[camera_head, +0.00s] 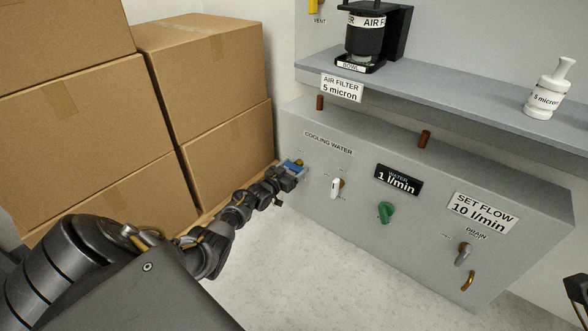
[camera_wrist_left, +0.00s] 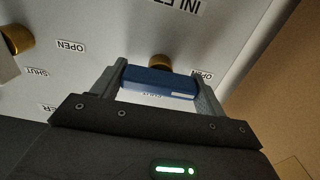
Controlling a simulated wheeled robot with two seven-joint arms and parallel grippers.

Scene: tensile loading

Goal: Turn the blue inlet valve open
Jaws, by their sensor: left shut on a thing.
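The blue inlet valve handle (camera_head: 293,167) is on the left end of the grey cooling water panel (camera_head: 330,172). My left gripper (camera_head: 287,175) reaches it from the front left and is shut on it. In the left wrist view the blue handle (camera_wrist_left: 160,82) lies crosswise between the two fingers of my left gripper (camera_wrist_left: 160,85), in front of a brass stem (camera_wrist_left: 160,62). Labels reading OPEN show on both sides of it, and an INLET label is partly cut off. The label just below the handle is mostly hidden. At the right edge, a dark part of my right gripper (camera_head: 577,290) shows.
Brown boxes (camera_head: 200,80) are stacked left of the panel, close to my left arm. A white-handled valve (camera_head: 336,187), a green knob (camera_head: 385,211) and a drain valve (camera_head: 463,254) are further right. A shelf (camera_head: 450,90) with an air filter (camera_head: 364,38) overhangs the panel.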

